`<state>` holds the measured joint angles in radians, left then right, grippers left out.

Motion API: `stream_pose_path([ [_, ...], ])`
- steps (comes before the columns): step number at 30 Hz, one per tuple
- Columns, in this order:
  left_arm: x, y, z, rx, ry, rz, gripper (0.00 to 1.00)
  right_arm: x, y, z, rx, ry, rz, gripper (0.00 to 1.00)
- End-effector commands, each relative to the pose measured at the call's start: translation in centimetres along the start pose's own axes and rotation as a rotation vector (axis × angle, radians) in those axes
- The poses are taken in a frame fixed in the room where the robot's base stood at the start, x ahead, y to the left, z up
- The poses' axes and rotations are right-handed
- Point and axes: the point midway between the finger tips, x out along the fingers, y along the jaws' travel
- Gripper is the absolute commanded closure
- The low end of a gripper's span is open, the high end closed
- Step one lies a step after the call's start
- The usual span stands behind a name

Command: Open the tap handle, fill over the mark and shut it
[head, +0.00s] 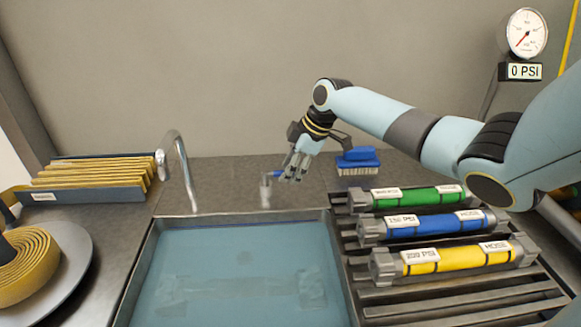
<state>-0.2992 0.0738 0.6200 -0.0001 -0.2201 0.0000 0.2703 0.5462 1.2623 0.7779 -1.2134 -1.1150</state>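My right gripper (296,168) reaches in from the right and points down at a small blue tap handle (276,174) on a short grey post (265,191) behind the basin. Its fingers are at the handle's right end. I cannot tell whether they touch it or how far they are closed. A curved metal spout (183,165) stands behind the basin's left side. The basin (142,260) holds bluish water (235,255). A thin blue line (245,225) runs along its back wall, close to the water's edge. My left gripper is out of view.
Green (420,196), blue (425,225) and yellow (455,259) hoses lie on a slatted rack right of the basin. A blue brush (358,160) is behind them. A gauge (527,33) reads 0 PSI. A tray (85,193) and coiled hose (25,268) are left.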

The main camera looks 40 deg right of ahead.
Motion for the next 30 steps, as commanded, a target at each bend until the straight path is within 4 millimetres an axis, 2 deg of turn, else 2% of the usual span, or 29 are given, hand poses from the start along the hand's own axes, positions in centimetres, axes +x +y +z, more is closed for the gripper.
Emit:
stream_pose_path([
  [2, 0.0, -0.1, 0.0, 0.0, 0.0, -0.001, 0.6, 0.0, 0.0, 0.0, 0.0, 0.0, 0.0, 0.68],
  [9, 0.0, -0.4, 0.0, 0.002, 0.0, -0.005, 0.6, 0.0, 0.0, 0.0, 0.0, 0.0, 0.0, 0.99],
  [22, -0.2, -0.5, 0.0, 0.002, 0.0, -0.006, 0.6, -0.1, 0.0, 0.0, 0.005, -0.001, 0.001, 1.0],
  [28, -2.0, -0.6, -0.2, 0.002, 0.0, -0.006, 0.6, -0.4, -0.5, -0.4, 0.078, -0.017, 0.03, 1.0],
  [30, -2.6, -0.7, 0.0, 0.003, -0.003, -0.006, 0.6, 0.0, -0.8, -1.4, 0.118, -0.023, 0.046, 1.0],
])
